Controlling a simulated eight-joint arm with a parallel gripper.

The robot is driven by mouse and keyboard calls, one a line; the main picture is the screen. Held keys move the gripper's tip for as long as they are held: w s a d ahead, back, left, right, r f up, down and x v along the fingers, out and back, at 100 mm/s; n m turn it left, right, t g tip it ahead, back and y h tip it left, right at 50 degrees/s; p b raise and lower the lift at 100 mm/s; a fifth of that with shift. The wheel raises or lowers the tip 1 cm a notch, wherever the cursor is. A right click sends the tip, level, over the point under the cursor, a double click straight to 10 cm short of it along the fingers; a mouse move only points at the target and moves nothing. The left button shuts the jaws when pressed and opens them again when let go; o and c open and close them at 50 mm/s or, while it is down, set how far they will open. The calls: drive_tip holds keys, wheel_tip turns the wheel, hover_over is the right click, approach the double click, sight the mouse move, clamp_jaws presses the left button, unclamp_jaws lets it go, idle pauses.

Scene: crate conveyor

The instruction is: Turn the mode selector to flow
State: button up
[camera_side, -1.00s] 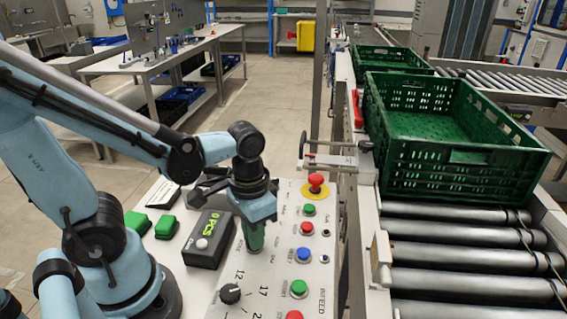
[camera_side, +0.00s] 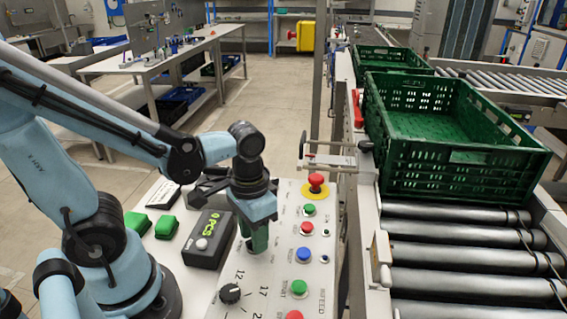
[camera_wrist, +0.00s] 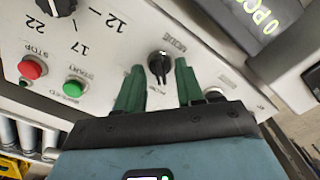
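The mode selector (camera_wrist: 160,66) is a small black knob on the pale control panel (camera_wrist: 115,50), with "MODE" printed beside it in the wrist view. Its pointer looks roughly in line with the gap between my fingers; the exact setting is too small to tell. My gripper (camera_wrist: 159,70) has two green fingers spread apart, one on each side of the knob. I cannot tell whether either finger touches it. In the side view my gripper (camera_side: 258,249) points down at the panel, and its fingers hide the selector.
A larger black dial (camera_side: 230,293) with numbers sits nearby. Green, blue and red buttons (camera_side: 303,254) and a red emergency stop (camera_side: 316,182) line the panel's right. A black box (camera_side: 207,240) stands left of my gripper. Green crates (camera_side: 455,156) sit on the roller conveyor.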

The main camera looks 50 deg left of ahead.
drive_tip(key=shift+r, duration=0.1)
wheel_tip(320, 180, up, 12)
idle(0.8)
drive_tip(key=w+a+f+t, duration=0.2)
drive_tip(key=w+f+t, duration=0.2)
drive_tip(key=t, duration=0.3)
drive_tip(key=shift+w+a, duration=0.25)
drive_tip(key=shift+w, duration=0.65)
